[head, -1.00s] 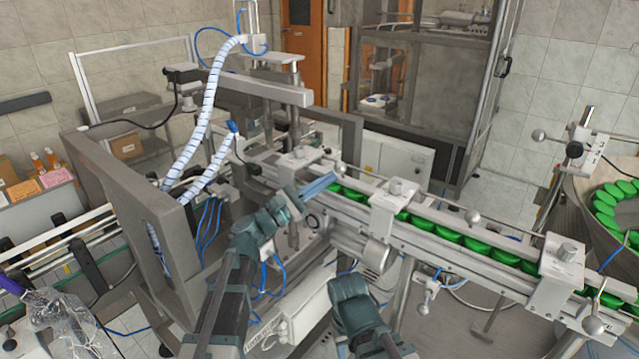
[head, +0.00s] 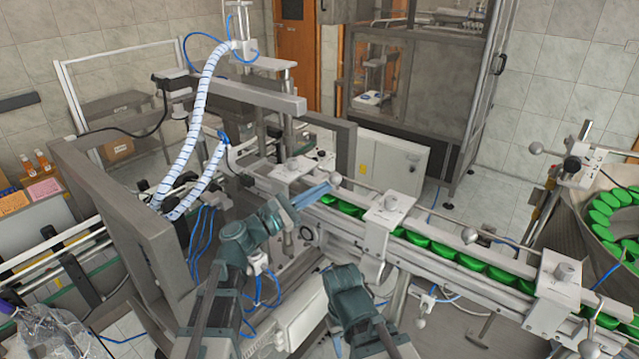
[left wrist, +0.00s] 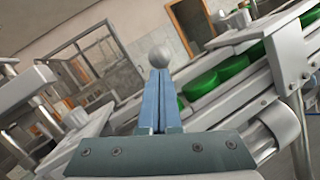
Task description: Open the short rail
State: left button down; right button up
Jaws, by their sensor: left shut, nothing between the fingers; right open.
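The cap feeder's rail line (head: 450,262) runs from the centre to the lower right, with green caps in its channel. A thin rail along its far side ends in a round grey ball knob (head: 335,179), which I take for the short rail's handle. My left gripper (head: 326,188) is shut and empty, its blue fingertips at this knob. In the left wrist view the knob (left wrist: 159,57) sits just past the fingertips (left wrist: 160,73); I cannot tell whether they touch. My right gripper (head: 347,280) is lower, in front of the rail line, its fingers mostly hidden.
Clamp blocks (head: 389,208) and (head: 562,285) sit over the channel. A second ball knob (head: 469,235) is farther right. A round bowl (head: 590,225) with green caps stands at the right. A thick grey frame (head: 120,215) stands left of my left arm.

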pick_arm(q)
jog(key=r+p, duration=0.1)
jog(key=p, duration=0.1)
jog(key=r+y+p, duration=0.1)
jog(key=p, duration=0.2)
jog(key=r+n+g+y+p, duration=0.1)
jog(key=r+p, duration=0.1)
jog(key=p, duration=0.1)
jog(key=shift+w+d, duration=0.25)
jog(key=shift+w, duration=0.05)
jog(key=shift+w+d+g+y+p, duration=0.1)
jog(key=shift+w+g+y+p, duration=0.15)
jog(key=shift+p, duration=0.2)
jog(key=w+d+r+p, duration=0.2)
jog(key=w+r+p, duration=0.1)
jog(key=shift+r, duration=0.2)
jog(key=w+d+r+n+g+y+p, duration=0.1)
jog(key=w+d+g+y+p, duration=0.1)
jog(key=w+d+p, duration=0.3)
jog(key=shift+w+d+p, duration=0.35)
jog(key=shift+w+p, duration=0.45)
jog(key=shift+w, duration=0.45)
